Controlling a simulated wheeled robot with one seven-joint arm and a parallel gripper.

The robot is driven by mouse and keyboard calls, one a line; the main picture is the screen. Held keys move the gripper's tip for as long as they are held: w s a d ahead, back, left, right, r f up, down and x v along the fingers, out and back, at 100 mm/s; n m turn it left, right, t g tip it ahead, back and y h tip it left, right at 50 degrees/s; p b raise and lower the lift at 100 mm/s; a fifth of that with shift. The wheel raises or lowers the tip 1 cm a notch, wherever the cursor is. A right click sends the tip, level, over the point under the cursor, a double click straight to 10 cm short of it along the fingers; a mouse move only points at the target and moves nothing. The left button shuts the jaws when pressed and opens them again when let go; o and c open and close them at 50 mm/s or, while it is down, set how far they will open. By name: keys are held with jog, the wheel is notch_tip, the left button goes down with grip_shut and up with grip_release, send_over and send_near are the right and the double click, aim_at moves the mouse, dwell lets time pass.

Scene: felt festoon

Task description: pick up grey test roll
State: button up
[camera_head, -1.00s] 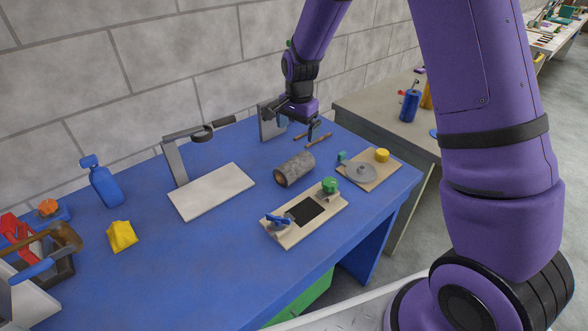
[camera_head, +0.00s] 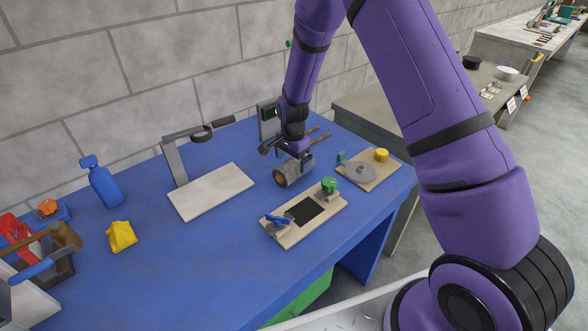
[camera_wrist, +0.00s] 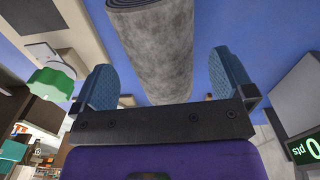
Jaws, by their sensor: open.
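The grey test roll (camera_head: 285,177) is a mottled grey cylinder with a dark spiral end. It lies on its side on the blue table, near the middle. My gripper (camera_head: 300,158) is just above the roll's far part and hides some of it. In the wrist view the roll (camera_wrist: 155,45) runs between the two blue fingers of my gripper (camera_wrist: 165,80). The fingers are open, with a gap visible on each side of the roll. I cannot tell whether the fingers are low enough to be around it.
A beige board with a black patch, green knob and blue clamp (camera_head: 273,226) lies just in front of the roll. A board with a grey disc (camera_head: 358,172) is to its right. A white-plate stand (camera_head: 210,192) is to its left. The blue table (camera_head: 190,255) is clear at the front.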

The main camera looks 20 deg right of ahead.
notch_tip(320, 180, down, 4)
jog(key=shift+w+d+f, duration=0.1)
jog(key=shift+d+f, duration=0.05)
jog(key=c, duration=1.1)
